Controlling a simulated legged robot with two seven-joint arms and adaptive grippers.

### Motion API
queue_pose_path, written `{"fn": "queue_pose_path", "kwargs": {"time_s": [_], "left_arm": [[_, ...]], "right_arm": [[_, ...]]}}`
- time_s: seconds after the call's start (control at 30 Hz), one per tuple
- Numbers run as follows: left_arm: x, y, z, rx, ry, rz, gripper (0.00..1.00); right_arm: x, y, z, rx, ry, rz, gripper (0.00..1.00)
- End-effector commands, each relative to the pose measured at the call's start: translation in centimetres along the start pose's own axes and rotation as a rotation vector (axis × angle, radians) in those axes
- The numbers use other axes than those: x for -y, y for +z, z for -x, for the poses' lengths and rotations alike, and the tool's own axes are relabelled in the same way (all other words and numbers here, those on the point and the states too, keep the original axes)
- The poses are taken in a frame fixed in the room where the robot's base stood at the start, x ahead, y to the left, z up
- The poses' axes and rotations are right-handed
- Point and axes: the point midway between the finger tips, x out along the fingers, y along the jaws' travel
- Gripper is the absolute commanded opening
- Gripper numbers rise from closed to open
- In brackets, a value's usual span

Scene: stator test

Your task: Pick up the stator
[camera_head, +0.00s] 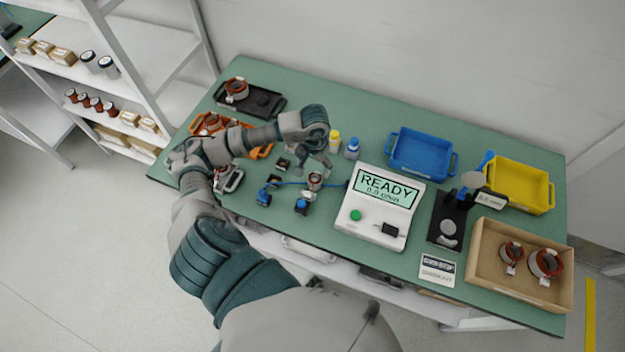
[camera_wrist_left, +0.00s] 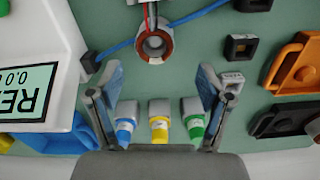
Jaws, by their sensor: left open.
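A small copper-and-grey ring stator (camera_head: 315,181) stands on the green table left of the tester, with a blue lead beside it. In the left wrist view the stator (camera_wrist_left: 153,45) shows its round bore, with red and dark wires at its top edge. My left gripper (camera_head: 314,158) is open and empty just above and behind the stator. In the left wrist view its two fingers (camera_wrist_left: 158,85) are spread apart, and the stator lies beyond their tips, roughly centred between them. My right gripper is not in view.
The white tester (camera_head: 385,208) reading READY stands right of the stator. Small bottles (camera_head: 335,141) stand behind the gripper. Blue (camera_head: 392,153) and yellow (camera_head: 535,207) bins, a cardboard box (camera_head: 520,289) with two stators, a black tray (camera_head: 262,103) and an orange tray (camera_head: 260,152) surround the area.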

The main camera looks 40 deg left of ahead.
Motion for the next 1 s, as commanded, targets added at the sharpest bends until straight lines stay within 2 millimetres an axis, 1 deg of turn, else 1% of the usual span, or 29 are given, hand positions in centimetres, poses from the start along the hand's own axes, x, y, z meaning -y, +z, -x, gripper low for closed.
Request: {"fn": "queue_pose_path", "kwargs": {"time_s": [0.13, 0.2, 0.27, 0.3, 0.4, 0.5, 0.67, 0.7, 0.77, 0.8, 0.87, 0.9, 0.93, 0.97, 1.0], "left_arm": [[-0.3, 0.4, -1.3, 0.003, -0.002, -0.001, 0.79], [-0.5, 0.7, -2.4, 0.004, -0.002, -0.001, 0.79], [-0.5, 0.9, -3.3, 0.003, -0.004, -0.001, 0.79], [-0.6, 0.8, -3.9, 0.002, -0.003, -0.001, 0.79], [-0.4, 0.7, -4.9, 0.000, -0.003, 0.000, 0.79], [-0.2, 0.6, -5.3, 0.000, -0.001, -0.002, 0.79], [0.1, 0.6, -5.4, -0.001, 0.001, -0.001, 0.79], [0.1, 0.6, -5.4, -0.001, 0.001, -0.001, 0.69], [0.1, 0.6, -5.4, -0.001, 0.001, -0.001, 0.54], [0.1, 0.6, -5.4, -0.001, 0.001, -0.001, 0.44], [0.0, 0.6, -5.3, -0.001, 0.000, -0.001, 0.29], [0.0, 0.6, -5.3, 0.000, -0.001, -0.001, 0.19], [0.0, 0.6, -5.3, 0.000, -0.002, 0.000, 0.11], [0.1, 0.6, -5.4, 0.000, -0.003, 0.000, 0.09], [0.0, 0.6, -5.3, 0.000, -0.004, 0.000, 0.03]], "right_arm": [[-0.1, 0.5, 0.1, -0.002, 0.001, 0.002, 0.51], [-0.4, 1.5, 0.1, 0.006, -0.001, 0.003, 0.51], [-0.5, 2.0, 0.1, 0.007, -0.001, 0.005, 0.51], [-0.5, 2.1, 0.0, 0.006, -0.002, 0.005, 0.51], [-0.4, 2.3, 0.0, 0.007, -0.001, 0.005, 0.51], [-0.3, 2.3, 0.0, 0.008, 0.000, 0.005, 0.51], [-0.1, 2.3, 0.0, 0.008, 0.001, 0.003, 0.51], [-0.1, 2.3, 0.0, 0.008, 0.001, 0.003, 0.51], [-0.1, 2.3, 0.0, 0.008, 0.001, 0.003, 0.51], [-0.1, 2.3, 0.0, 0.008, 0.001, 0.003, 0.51], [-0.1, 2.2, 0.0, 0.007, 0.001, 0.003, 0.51], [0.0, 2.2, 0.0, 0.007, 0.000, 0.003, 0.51], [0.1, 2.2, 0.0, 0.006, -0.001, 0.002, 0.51], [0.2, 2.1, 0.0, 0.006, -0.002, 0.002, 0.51], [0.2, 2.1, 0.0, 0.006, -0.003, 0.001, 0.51]]}}
